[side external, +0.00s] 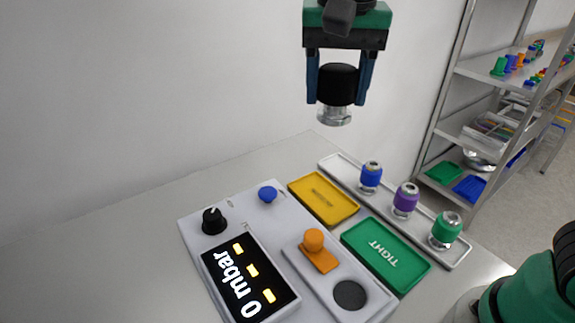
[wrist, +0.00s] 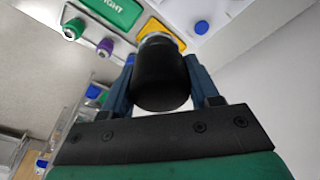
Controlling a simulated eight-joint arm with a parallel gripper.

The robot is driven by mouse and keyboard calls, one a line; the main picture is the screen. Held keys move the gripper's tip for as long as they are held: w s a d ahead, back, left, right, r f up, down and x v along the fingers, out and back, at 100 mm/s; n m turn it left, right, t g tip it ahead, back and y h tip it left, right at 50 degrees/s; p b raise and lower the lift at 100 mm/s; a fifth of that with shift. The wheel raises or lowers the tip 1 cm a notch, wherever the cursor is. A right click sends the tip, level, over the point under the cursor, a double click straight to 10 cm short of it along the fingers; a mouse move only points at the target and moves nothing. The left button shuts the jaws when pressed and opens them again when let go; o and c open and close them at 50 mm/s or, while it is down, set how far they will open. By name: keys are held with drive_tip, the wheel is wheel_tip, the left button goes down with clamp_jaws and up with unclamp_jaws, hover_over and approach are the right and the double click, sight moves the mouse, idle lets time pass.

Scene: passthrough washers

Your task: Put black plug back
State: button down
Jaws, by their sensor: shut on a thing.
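My gripper (side external: 338,88) is shut on a black plug (side external: 337,82) with a clear or metallic lower end. It holds the plug upright, high above the table. In the wrist view the black plug (wrist: 161,78) sits between the two blue fingers. A white rail (side external: 333,163) at the back right holds a blue plug (side external: 371,175), a purple plug (side external: 405,198) and a green plug (side external: 445,228). The rail's far left end, beside the blue plug, is bare.
A grey device with a display (side external: 248,277) reading 0 mbar stands in front, with a black knob (side external: 213,221), a blue button (side external: 267,193) and an orange lever (side external: 316,250). A yellow tray (side external: 323,199) and a green TIGHT tray (side external: 385,254) lie empty. A shelf (side external: 490,120) stands at right.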

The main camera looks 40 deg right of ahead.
drive_tip(key=w+d+f+m, duration=0.2)
drive_tip(key=w+d+m, duration=0.1)
drive_tip(key=w+d, duration=0.5)
drive_tip(key=w+d+f+m, duration=0.3)
drive_tip(key=w+d, duration=0.3)
drive_tip(key=d, duration=0.4)
drive_tip(key=shift+g, duration=0.3)
wheel_tip(320, 180, down, 15)
drive_tip(key=shift+s+d+f, duration=0.1)
drive_tip(key=shift+f, duration=2.1)
drive_tip(key=shift+f, duration=0.15)
drive_tip(key=shift+c, duration=1.1)
unclamp_jaws()
